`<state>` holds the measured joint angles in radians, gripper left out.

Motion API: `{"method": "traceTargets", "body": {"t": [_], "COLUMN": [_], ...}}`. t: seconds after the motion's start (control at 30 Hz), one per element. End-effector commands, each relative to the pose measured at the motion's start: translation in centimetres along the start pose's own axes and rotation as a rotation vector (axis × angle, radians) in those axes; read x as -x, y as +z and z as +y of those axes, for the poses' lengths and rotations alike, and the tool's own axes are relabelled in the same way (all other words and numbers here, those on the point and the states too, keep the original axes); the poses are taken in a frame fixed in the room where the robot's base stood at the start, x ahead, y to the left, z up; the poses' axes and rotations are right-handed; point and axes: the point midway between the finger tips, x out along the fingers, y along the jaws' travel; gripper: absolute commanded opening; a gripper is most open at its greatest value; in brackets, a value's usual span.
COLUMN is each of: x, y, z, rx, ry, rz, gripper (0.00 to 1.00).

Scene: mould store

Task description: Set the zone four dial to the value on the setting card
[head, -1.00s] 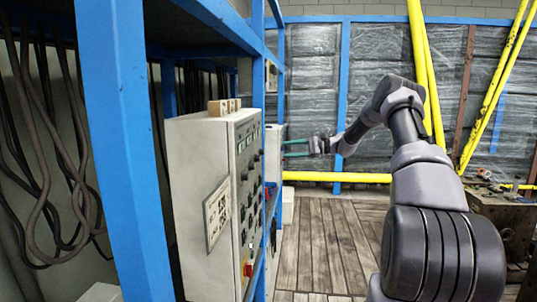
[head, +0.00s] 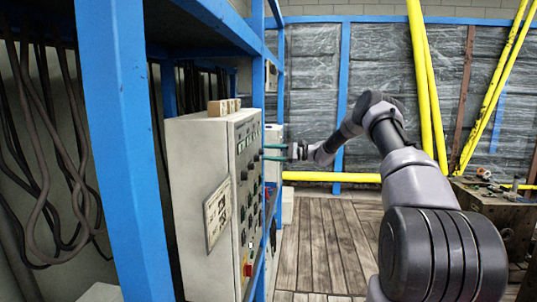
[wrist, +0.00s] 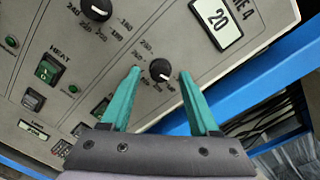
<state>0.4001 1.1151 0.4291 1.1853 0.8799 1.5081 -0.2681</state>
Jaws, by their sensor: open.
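A pale control cabinet (head: 200,160) stands on the left in the head view, its panel of dials and switches facing right. My gripper (head: 268,152) is by that panel, with teal fingers pointing left. In the wrist view my gripper (wrist: 160,72) is open, with a black dial (wrist: 160,69) between its fingertips in the picture; I cannot tell whether they touch it. A card (head: 217,213) is on the cabinet's near side, too small to read.
Another black dial (wrist: 96,9) with a printed scale is at the wrist view's top. A green switch (wrist: 47,70) is under the word HEAT. A blue rack post (head: 125,150) stands in front of the cabinet at left. The wooden floor (head: 320,245) on the right is clear.

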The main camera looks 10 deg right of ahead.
Motion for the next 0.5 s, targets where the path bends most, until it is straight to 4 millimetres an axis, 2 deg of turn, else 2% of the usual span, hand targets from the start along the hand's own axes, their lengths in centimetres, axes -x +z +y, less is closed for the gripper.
{"method": "traceTargets", "body": {"t": [0.3,0.33,0.4,0.47,0.5], "x": [-0.4,-0.39,-0.38,-0.38,-0.37], "y": [-0.01,-0.01,0.0,0.0,0.0], "z": [-0.01,-0.01,-0.02,-0.02,-0.02], "rx": [0.0,0.0,0.0,0.0,0.0], "ry": [-0.001,-0.001,-0.001,-0.001,0.0], "rz": [0.0,0.0,0.0,0.0,0.0], "gripper": [0.62,0.58,0.31,0.08,0.0]}}
